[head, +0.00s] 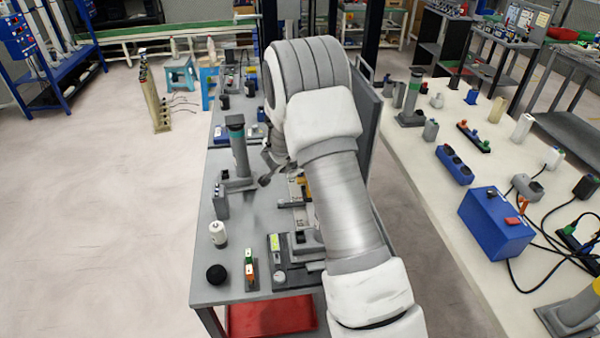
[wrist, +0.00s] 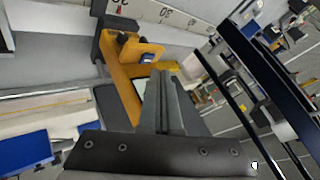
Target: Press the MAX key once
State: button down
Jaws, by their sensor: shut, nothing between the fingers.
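My gripper (wrist: 162,75) is shut and empty in the wrist view. Its fingertips appear just below a small blue key (wrist: 148,58) on a yellow-orange bracket (wrist: 122,84). I cannot tell whether they touch it. No MAX lettering is readable, so I cannot tell whether this blue key is the MAX key. A pale scale with printed numbers (wrist: 176,18) runs behind the bracket. In the head view my gripper (head: 268,168) is over the grey bench, partly hidden by my arm. An orange-yellow part (head: 300,188) shows beside my arm, with no readable key.
The grey bench (head: 200,285) also holds a dark upright post (head: 238,150), a white cylinder (head: 218,233), a black ball (head: 216,274) and a device with a yellow-green face (head: 275,243). A white table (head: 440,215) with a blue box (head: 495,222) stands right.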

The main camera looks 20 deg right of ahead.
notch_tip(320, 180, up, 5)
jog(key=p, duration=0.5)
dwell(0.8)
